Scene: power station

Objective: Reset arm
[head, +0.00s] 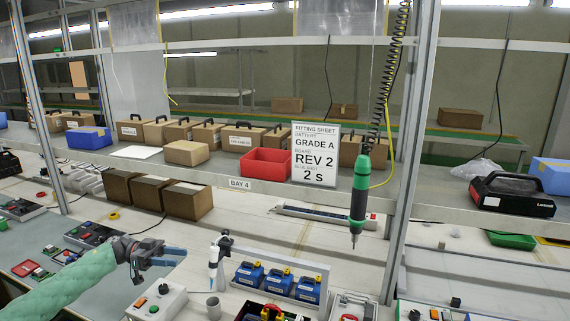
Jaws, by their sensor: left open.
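My left arm comes in from the lower left in a light green sleeve. My left gripper (168,257) is open and empty, its fingers pointing right, above the bench and left of a white upright tool (216,262) with a dark top. A white control box (157,303) with buttons lies below the gripper. My right gripper is not in view.
A green and black screwdriver (359,192) hangs from a coiled cord. Blue units (278,281) sit in a tray at the bottom. A shelf carries cardboard boxes (186,152), a red bin (265,164) and a fitting sheet (315,154). A metal post (411,150) stands right of the screwdriver.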

